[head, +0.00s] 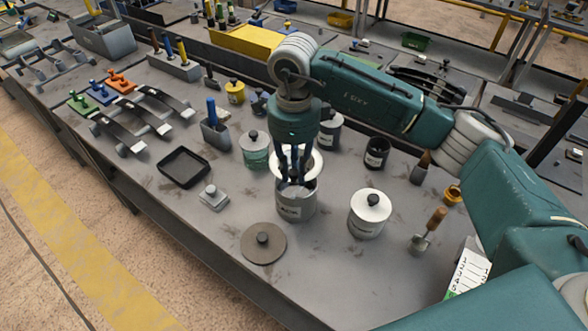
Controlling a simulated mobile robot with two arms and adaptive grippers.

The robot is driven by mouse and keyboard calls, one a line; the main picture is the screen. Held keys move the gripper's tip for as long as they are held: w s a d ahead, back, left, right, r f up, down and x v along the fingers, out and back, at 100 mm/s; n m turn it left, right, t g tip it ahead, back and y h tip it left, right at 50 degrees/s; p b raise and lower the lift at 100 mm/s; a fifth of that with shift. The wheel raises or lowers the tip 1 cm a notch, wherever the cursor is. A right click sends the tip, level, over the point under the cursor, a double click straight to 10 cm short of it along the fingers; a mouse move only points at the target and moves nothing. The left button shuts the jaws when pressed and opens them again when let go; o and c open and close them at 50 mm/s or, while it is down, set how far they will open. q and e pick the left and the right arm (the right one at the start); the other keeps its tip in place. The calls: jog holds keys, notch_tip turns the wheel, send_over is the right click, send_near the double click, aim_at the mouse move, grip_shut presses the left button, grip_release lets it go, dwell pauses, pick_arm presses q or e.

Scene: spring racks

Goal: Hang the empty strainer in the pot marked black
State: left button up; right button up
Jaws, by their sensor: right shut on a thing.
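My right gripper (292,180) points down over an open grey pot (296,208) near the middle of the table. It is shut on the strainer, whose white rim (316,165) shows around and behind the fingers, at or just above the pot's mouth. The fingers hide part of the strainer, and I cannot tell whether it touches the pot. The pot has a dark label, too small to read surely. A round brown-grey lid (264,244) with a dark knob lies on the table in front of the pot. My left gripper is not in view.
A white-lidded pot (368,222) stands to the right, a green-banded lidded pot (256,155) to the left. A dark can (377,153) stands behind.

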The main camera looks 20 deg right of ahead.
aim_at(294, 181)
jog(key=shift+f+b, duration=2.8)
jog(key=shift+f, duration=0.4)
jog(key=shift+b, duration=0.75)
jog(key=shift+f+b, duration=0.5)
jog(key=shift+b, duration=0.05)
jog(key=o, duration=1.5)
jog(key=shift+r+p, duration=1.6)
jog(key=shift+r, duration=1.95)
jog(key=shift+f, duration=0.1)
